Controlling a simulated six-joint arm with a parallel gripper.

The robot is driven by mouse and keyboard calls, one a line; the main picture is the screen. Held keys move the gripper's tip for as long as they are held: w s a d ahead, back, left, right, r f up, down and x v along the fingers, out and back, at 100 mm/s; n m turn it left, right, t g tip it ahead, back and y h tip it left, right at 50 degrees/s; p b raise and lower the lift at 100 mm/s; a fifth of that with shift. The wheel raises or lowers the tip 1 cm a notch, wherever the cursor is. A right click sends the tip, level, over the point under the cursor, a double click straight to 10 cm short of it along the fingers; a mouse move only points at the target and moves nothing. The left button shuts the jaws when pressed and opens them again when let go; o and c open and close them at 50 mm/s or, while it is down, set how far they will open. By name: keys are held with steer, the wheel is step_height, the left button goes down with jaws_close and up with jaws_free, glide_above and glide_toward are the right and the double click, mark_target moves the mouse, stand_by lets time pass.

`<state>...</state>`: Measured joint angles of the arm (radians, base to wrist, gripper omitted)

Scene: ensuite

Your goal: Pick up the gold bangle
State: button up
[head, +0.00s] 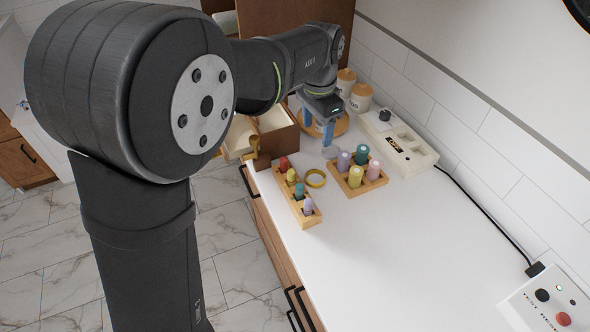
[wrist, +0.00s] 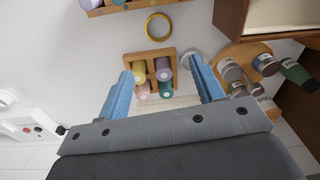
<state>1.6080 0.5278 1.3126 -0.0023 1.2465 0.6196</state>
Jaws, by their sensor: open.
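The gold bangle (head: 315,178) lies flat on the white counter, between a narrow wooden peg rack (head: 299,206) and a square wooden peg tray (head: 345,187). In the wrist view the bangle (wrist: 158,27) is a yellow ring at the top, beyond the fingertips and fully visible. My gripper (head: 318,137) is above the counter, behind the square tray. Its two blue fingers are apart with nothing held between them, and in the wrist view they (wrist: 160,80) stand either side of the square tray's pegs. The bangle is clear of the fingers.
The square tray holds several coloured pegs close to the bangle. A round wooden board (wrist: 245,62) with jars stands beside the gripper. A wooden box (head: 276,136) is at the left edge. A white device (head: 400,148) sits by the wall. The front counter is clear.

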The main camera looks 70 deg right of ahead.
steer(key=a+n+h, duration=0.2)
steer(key=a+n, duration=0.2)
steer(key=n, duration=0.2)
glide_toward(316, 180)
steer(key=shift+w+a+f+n+h, duration=0.1)
steer(key=shift+w+f+n+h, duration=0.2)
steer(key=shift+f+n+h, duration=0.15)
steer(key=shift+x, duration=2.8)
steer(key=shift+s+a, duration=0.1)
steer(key=shift+s, duration=0.1)
steer(key=c, duration=0.7)
